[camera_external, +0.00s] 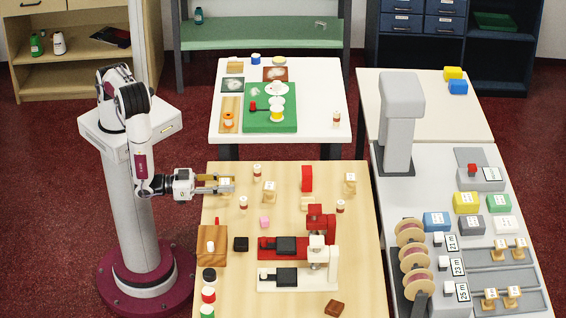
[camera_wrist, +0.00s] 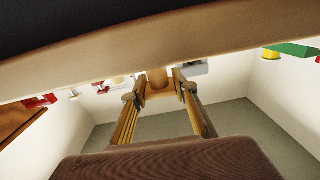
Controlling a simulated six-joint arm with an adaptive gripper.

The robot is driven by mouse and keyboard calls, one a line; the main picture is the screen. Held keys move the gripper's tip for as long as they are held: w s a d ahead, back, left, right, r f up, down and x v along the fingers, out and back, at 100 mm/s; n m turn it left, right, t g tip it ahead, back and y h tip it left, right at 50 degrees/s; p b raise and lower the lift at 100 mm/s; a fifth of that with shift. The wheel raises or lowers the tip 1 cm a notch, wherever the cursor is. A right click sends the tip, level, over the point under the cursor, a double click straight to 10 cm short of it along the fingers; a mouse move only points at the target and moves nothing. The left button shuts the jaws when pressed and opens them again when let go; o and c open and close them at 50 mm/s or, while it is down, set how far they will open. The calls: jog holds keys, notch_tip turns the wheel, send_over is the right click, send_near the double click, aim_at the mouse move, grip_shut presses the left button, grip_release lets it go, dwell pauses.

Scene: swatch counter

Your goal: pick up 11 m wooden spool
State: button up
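My gripper (camera_external: 222,185) is at the left side of the wooden table, with its fingers on either side of a small wooden spool (camera_external: 226,188). The spool has a pale label, too small to read. In the wrist view, the spool (camera_wrist: 158,80) sits between the fingertips of my gripper (camera_wrist: 160,88), very near both. I cannot tell whether the fingers press on it. Other labelled wooden spools stand at the table's middle (camera_external: 269,191) and right (camera_external: 350,183); I cannot read which is 11 m.
More spools (camera_external: 489,299) are on the grey counter.

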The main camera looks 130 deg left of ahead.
aim_at(225, 182)
jog(key=shift+r, duration=0.15)
jog(key=shift+r, duration=4.85)
